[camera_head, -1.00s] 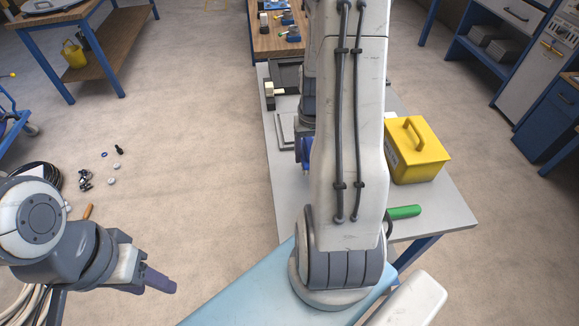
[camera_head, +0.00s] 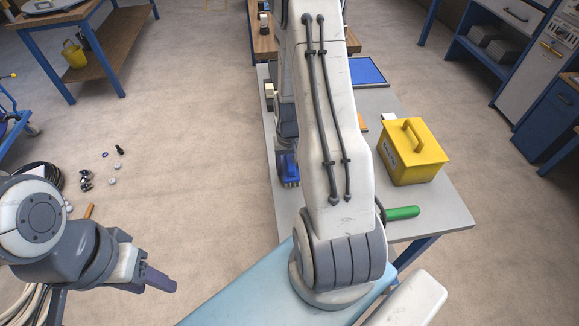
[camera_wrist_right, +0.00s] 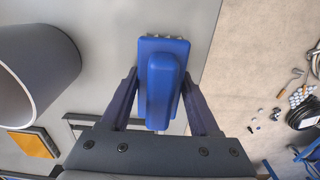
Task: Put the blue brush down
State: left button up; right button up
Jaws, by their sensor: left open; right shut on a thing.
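The blue brush (camera_wrist_right: 163,85) is between the two fingers of my right gripper (camera_wrist_right: 160,92), which is shut on it. In the wrist view it lies over the grey table top (camera_wrist_right: 205,30), close to the table's edge. In the head view the brush (camera_head: 288,168) shows at the left of my right arm, by the table's left edge, with its bristle side down. I cannot tell whether it touches the table. My right gripper is mostly hidden behind the arm there. My left gripper (camera_head: 160,280) is open and empty over the floor at the lower left.
A yellow box (camera_head: 411,155) with a handle stands at the table's right, near a green handle (camera_head: 402,212). The wrist view shows a large grey cylinder (camera_wrist_right: 62,70) and an orange piece (camera_wrist_right: 33,143) left of the brush.

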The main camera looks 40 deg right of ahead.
aim_at(290, 160)
jog(key=shift+f, duration=0.2)
jog(key=o, duration=1.4)
jog(key=shift+o, duration=0.2)
jog(key=shift+r, duration=0.2)
notch_tip(290, 160, up, 12)
jog(key=shift+r, duration=0.1)
jog(key=s+a+r+n, duration=0.2)
jog(key=a+r+n, duration=0.1)
jog(key=a, duration=0.6)
jog(key=s+a+r+n, duration=0.2)
jog(key=a+n, duration=0.1)
jog(key=a, duration=0.5)
jog(key=s+a+r+n, duration=0.3)
jog(key=a, duration=0.6)
jog(key=s+a+r+n+y, duration=0.1)
jog(key=s+a+n, duration=0.3)
jog(key=s, duration=0.5)
jog(key=shift+s+a+r+n, duration=0.2)
jog(key=shift+a+n, duration=0.2)
jog(key=shift+a, duration=0.1)
